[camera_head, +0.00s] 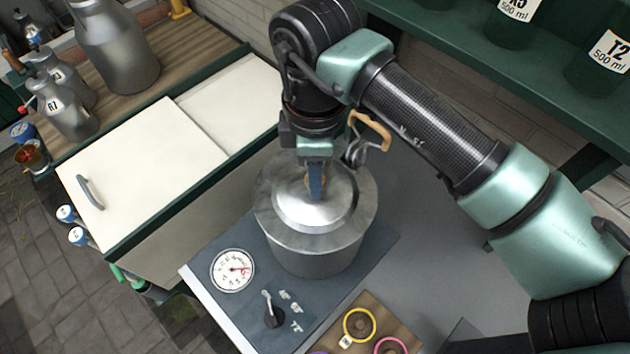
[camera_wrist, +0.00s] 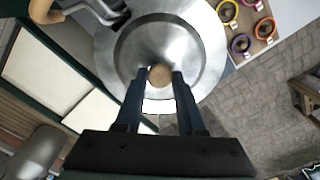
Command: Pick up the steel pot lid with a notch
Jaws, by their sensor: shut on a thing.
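The steel pot lid (camera_head: 302,215) lies on top of a large steel pot (camera_head: 318,259), which stands on a dark panel. The lid is round and shiny with a raised middle and a wooden knob (camera_wrist: 160,75). My gripper (camera_head: 317,185) comes down from above, and its two blue fingers (camera_wrist: 160,85) are on either side of the knob, shut on it. The lid seems to be resting on the pot, though I cannot tell if there is a small gap. I cannot make out the lid's notch clearly.
A wooden-handled tool (camera_head: 371,132) is by the pot's back right side. A dial (camera_head: 232,269) and a black knob (camera_head: 273,316) are at front left. A wooden board with coloured rings (camera_head: 360,324) lies in front. A green shelf with bottles (camera_head: 602,62) is at upper right.

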